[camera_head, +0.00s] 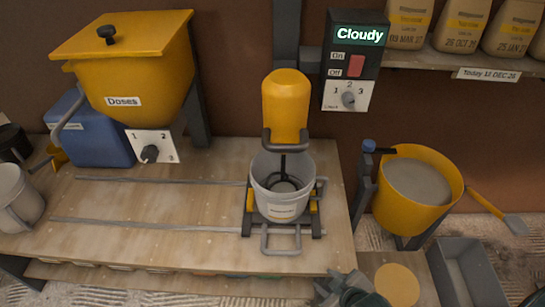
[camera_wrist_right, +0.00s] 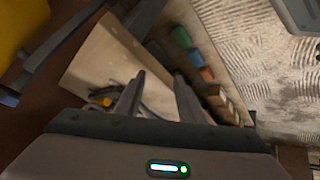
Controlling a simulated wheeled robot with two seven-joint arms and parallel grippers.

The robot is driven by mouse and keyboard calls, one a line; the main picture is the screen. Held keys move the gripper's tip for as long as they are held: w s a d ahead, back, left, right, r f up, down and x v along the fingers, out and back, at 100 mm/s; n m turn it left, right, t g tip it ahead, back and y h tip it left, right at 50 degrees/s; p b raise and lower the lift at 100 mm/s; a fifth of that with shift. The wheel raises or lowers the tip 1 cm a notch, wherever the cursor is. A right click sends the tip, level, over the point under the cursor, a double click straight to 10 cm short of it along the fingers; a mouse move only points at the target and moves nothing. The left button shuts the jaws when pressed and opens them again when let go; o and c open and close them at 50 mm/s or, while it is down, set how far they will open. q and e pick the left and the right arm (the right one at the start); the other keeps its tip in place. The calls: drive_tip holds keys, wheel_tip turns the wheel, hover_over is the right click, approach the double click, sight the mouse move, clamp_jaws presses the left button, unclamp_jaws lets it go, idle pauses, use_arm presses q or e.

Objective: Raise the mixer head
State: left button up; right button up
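The yellow mixer head (camera_head: 285,100) stands on a column at the back of the bench, with a grey handle bar (camera_head: 286,146) across its lower front. Its dark shaft reaches down into a pale grey bucket (camera_head: 281,205), so the head is low over it. The bucket sits in a black and yellow carriage (camera_head: 248,222). My right gripper (camera_head: 328,286) is at the bottom edge of the head view, below and right of the bucket, away from the handle bar. The right wrist view shows its two fingers (camera_wrist_right: 158,95) apart with nothing clearly between them. My left gripper is out of view.
A control box (camera_head: 351,60) reads "Cloudy", with a red switch and a dial. A yellow hopper (camera_head: 135,60) and a blue container (camera_head: 95,137) stand left. A yellow tub (camera_head: 413,215) of grey material stands right. Rails (camera_head: 140,225) cross the mostly clear bench.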

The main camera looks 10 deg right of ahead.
drive_tip(key=w+d+r+n+t+y, duration=0.1)
drive_tip(key=w+r+n+t, duration=0.3)
drive_tip(key=r, duration=0.5)
drive_tip(key=w+d+r+n+t+y, duration=0.1)
drive_tip(key=w+r+n+t+y, duration=0.1)
drive_tip(key=w+r+n, duration=0.45)
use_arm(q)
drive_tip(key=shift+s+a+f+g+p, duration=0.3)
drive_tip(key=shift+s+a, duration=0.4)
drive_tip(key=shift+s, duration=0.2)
use_arm(e)
drive_tip(key=s+a+r+n+t+y, duration=0.1)
drive_tip(key=r+n+y, duration=0.2)
drive_tip(key=r, duration=0.6)
drive_tip(key=s+a+r+n+t+y, duration=0.1)
drive_tip(key=a+r+n+t+y, duration=0.1)
drive_tip(key=r+n, duration=0.4)
wheel_tip(320, 180, up, 4)
drive_tip(key=shift+s+f+y, duration=0.25)
drive_tip(key=shift+s+y, duration=0.05)
drive_tip(key=shift+y, duration=0.1)
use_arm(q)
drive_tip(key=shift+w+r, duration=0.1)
use_arm(e)
drive_tip(key=shift+w, duration=0.1)
